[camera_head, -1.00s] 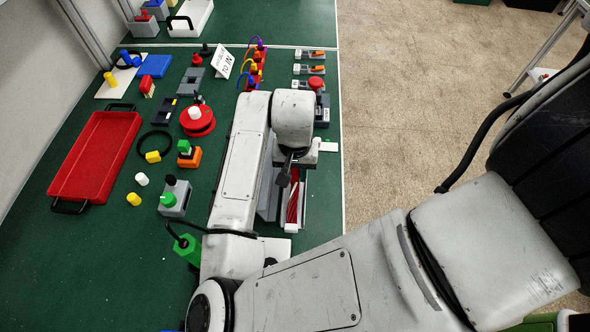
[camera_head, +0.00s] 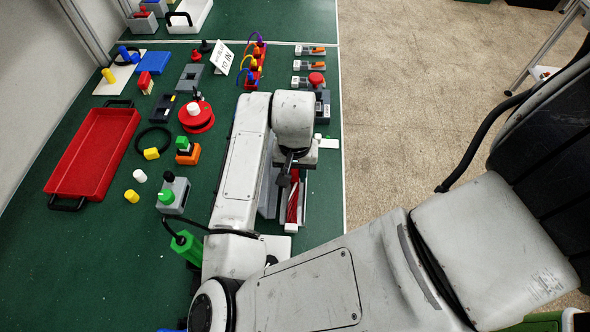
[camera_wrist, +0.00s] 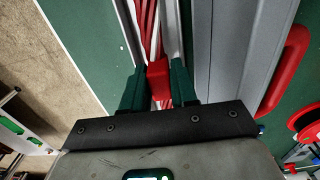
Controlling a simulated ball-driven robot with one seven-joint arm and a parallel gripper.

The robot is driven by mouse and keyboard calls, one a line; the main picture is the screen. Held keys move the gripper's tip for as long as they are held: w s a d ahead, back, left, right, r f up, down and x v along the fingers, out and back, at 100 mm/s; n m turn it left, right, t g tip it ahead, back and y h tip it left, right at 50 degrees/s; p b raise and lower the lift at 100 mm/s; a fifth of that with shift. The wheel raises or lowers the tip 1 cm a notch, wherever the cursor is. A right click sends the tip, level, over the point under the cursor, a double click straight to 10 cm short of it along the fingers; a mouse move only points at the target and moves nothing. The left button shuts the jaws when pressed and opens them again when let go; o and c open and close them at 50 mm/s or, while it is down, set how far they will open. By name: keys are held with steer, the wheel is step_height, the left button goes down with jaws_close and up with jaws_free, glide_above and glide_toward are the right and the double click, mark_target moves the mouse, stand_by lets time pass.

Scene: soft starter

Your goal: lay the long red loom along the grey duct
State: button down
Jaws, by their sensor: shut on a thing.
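The long red loom (camera_wrist: 149,25) is a bundle of red strands with a red block (camera_wrist: 158,78) at its near end. In the wrist view my gripper (camera_wrist: 159,88) is shut on this block, with one dark green finger on each side. The strands run away from the block between the pale walls of the grey duct (camera_wrist: 175,35). I cannot tell whether they touch its floor. In the head view part of the loom (camera_head: 292,208) shows in the duct (camera_head: 306,208); my arm hides the rest and most of the gripper.
A long grey body (camera_wrist: 230,50) with a red handle (camera_wrist: 290,65) lies right beside the duct in the wrist view. In the head view a red tray (camera_head: 95,155) and several small parts stand to the left. The table edge is close on the right.

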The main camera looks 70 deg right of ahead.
mark_target(295, 171)
steer(key=shift+f+b, duration=0.6)
steer(key=shift+f, duration=0.35)
steer(key=c, duration=0.8)
jaws_free()
steer(key=shift+r, duration=0.15)
step_height(295, 171, up, 10)
steer(key=shift+r, duration=0.25)
